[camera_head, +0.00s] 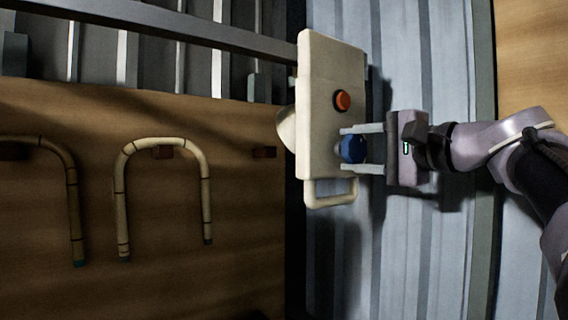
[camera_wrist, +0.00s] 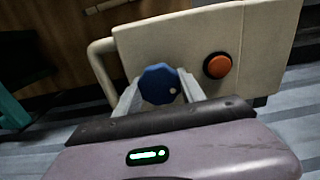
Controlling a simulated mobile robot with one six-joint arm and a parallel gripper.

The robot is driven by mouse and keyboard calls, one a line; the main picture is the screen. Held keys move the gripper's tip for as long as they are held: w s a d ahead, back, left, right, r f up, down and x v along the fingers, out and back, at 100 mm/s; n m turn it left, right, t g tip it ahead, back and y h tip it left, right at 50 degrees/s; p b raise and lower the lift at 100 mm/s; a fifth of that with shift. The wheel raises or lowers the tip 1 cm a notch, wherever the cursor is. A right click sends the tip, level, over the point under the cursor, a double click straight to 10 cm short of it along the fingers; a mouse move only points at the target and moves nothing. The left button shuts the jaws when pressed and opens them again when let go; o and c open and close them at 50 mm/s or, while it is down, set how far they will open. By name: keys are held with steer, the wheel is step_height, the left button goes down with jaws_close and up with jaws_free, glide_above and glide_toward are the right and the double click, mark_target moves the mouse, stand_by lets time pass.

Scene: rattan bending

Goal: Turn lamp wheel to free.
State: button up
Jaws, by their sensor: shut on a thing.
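The lamp wheel is a blue faceted knob (camera_head: 353,149) on the lower part of a cream panel (camera_head: 318,95) in the head view. It also shows in the wrist view (camera_wrist: 157,84), with a small pale dot near its right edge. My gripper (camera_head: 352,149) reaches in from the right, with one pale finger above the knob and one below it. In the wrist view my gripper (camera_wrist: 158,92) has its fingers on either side of the knob, shut on it. The fingertips' contact faces are partly hidden.
An orange-red button (camera_head: 342,100) sits above the knob on the panel. A cream loop handle (camera_head: 331,192) is at the panel's bottom. A grey bar (camera_head: 190,28) runs to the panel from the left.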

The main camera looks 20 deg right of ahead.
steer(key=shift+n+b, duration=1.15)
steer(key=shift+n, duration=0.85)
steer(key=o, duration=1.4)
steer(key=shift+c, duration=0.2)
steer(key=shift+s, duration=0.1)
steer(key=b+v, duration=0.1)
steer(key=v, duration=1.6)
steer(key=shift+s, duration=0.15)
